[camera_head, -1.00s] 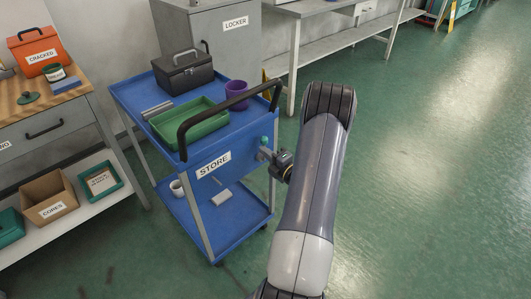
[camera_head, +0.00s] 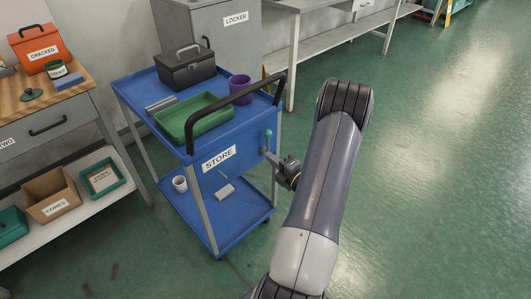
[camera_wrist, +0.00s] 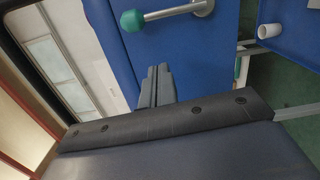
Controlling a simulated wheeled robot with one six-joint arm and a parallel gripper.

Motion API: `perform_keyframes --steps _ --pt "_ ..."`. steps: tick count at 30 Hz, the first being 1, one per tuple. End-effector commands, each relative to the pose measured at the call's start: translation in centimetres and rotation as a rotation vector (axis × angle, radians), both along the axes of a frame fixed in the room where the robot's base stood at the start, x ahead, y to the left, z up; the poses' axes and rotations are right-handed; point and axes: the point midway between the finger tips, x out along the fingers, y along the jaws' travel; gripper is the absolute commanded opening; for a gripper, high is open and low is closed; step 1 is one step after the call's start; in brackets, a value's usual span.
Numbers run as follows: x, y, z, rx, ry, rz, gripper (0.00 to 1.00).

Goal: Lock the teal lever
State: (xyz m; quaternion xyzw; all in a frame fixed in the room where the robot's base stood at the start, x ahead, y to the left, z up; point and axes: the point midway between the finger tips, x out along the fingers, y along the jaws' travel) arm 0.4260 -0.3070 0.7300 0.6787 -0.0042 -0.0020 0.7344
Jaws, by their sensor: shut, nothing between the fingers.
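The teal lever (camera_head: 268,134) is on the STORE end panel of the blue cart, near its right corner. In the wrist view its round teal knob (camera_wrist: 133,21) sits on a silver rod (camera_wrist: 172,12) that runs to a pivot (camera_wrist: 203,7). The lever stands roughly upright on the panel, knob above pivot. My gripper (camera_head: 268,154) is just below the knob and to its right in the head view. In the wrist view its fingers (camera_wrist: 159,70) are together and empty, with a gap between them and the rod.
The blue cart (camera_head: 147,101) has a black handle (camera_head: 230,93) above the panel. It carries a green tray (camera_head: 187,134), a purple cup (camera_head: 240,88) and a dark toolbox (camera_head: 185,70). A white cup (camera_head: 180,184) stands on its lower shelf. Green floor (camera_head: 440,160) is clear to the right.

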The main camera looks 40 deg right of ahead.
Motion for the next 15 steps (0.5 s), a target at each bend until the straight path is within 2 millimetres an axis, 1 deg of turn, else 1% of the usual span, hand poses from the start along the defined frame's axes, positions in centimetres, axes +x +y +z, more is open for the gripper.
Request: perform_keyframes --steps 1,6,10,15 --pt "-1.0 0.0 0.0 0.002 0.000 -0.003 0.00" --pt "-3.8 0.0 0.0 0.002 0.000 -0.003 0.00" --pt "-5.2 0.0 0.0 0.000 0.000 -0.001 0.00" --pt "-6.0 0.1 0.0 0.000 0.000 0.001 0.00"
